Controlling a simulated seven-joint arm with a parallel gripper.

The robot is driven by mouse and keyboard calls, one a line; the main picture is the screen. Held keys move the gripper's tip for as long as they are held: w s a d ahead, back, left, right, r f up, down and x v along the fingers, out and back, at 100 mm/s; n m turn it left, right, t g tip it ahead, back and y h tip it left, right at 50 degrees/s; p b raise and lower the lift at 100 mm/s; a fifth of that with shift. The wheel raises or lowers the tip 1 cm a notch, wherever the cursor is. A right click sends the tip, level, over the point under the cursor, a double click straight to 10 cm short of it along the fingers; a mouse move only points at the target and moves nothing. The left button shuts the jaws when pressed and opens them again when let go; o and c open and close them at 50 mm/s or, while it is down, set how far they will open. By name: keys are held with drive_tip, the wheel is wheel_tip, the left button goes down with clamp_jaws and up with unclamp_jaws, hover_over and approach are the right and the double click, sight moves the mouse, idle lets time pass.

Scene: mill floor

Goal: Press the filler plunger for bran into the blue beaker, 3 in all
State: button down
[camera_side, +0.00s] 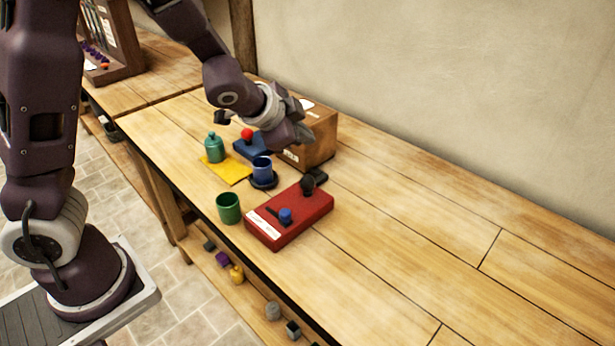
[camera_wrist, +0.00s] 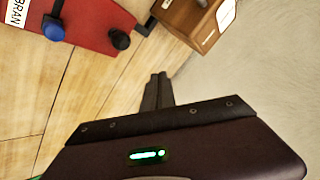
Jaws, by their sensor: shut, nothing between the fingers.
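A green cup (camera_side: 228,208) stands left of the red box. A teal jar (camera_side: 214,149) stands at a yellow mat (camera_side: 232,171). A blue block (camera_side: 250,149) with a red knob and a wooden box (camera_side: 318,146) are behind. The bench at right is clear.

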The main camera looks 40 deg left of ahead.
sight(304, 180)
wheel_tip(304, 180, down, 7)
drive_tip(key=shift+f, duration=0.15)
drive_tip(key=shift+f, duration=0.1)
idle(2.1)
drive_tip(key=shift+f, duration=0.3)
drive_tip(key=shift+f, duration=0.95)
idle(1.0)
drive_tip(key=shift+r, duration=1.35)
drive_tip(key=shift+r, duration=2.5)
